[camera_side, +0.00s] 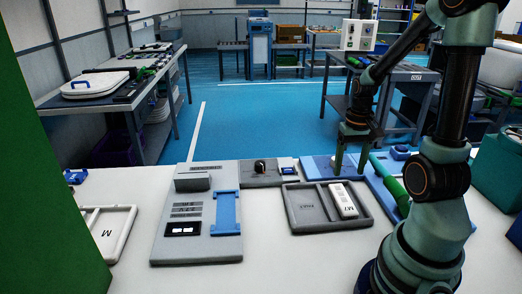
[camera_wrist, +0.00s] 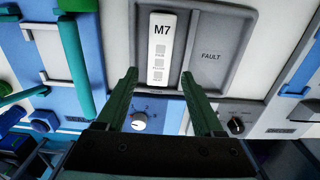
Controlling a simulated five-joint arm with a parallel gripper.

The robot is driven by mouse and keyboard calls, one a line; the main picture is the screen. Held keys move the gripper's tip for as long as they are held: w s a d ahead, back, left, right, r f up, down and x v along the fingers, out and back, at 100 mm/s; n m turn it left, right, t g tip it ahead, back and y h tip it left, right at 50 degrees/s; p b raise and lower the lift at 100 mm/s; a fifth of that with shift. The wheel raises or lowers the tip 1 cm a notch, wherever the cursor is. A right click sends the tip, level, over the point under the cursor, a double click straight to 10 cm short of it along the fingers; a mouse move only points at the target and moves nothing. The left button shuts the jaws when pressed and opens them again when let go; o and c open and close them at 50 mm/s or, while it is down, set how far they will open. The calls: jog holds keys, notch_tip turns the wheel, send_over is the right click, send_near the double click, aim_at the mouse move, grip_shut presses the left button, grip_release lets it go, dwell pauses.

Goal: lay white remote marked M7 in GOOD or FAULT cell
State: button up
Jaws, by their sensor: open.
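The white remote marked M7 (camera_side: 343,200) lies face up in the right cell of the grey two-cell tray (camera_side: 298,222) in the side view. It also shows in the wrist view (camera_wrist: 160,50), in the cell beside the one lettered FAULT (camera_wrist: 211,56). Any lettering beneath the remote is hidden. My gripper (camera_side: 350,172) is above the far edge of the tray. In the wrist view my gripper (camera_wrist: 158,77) is open, its fingers apart on either side of the remote's near end, with nothing held between them.
A grey test panel (camera_side: 190,240) with a blue cradle (camera_side: 227,213) stands left of the tray. A white tray (camera_side: 118,215) lies farther left, partly behind a green block (camera_side: 45,150). A green bar (camera_side: 388,185) lies close on the right. White table in front is clear.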

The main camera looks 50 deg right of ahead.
jog(key=w+a+r+n+t, duration=0.2)
jog(key=w+a+r+n, duration=0.1)
jog(key=a+r, duration=0.4)
jog(key=w+a+r+n+t, duration=0.3)
jog(key=a+r+n, duration=0.3)
jog(key=a, duration=0.7)
jog(key=shift+a+r+t, duration=0.3)
jog(key=shift+a+r, duration=0.05)
jog(key=shift+r, duration=0.2)
